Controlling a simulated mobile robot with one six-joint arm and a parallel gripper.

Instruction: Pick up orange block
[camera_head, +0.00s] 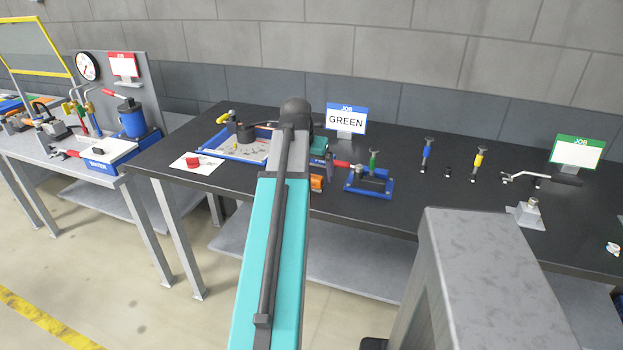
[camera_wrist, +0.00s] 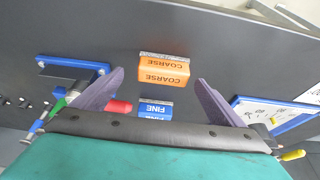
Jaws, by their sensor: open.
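The orange block (camera_wrist: 164,69), marked COARSE, rests on the black bench top in the wrist view, beyond and between my fingertips. In the head view the orange block (camera_head: 317,183) is partly hidden behind my arm. My gripper (camera_wrist: 159,82) is open and empty, with one purple-grey finger on each side. The fingers look apart from the block; the height gap cannot be told. In the head view my arm hides the fingers.
A blue block (camera_wrist: 156,109) marked FINE lies near the orange one. A red handle (camera_wrist: 118,106) is close to the left finger. A blue-framed fixture (camera_head: 370,184) stands right, a blue tray (camera_head: 226,150) left. A GREEN sign (camera_head: 346,119) stands behind.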

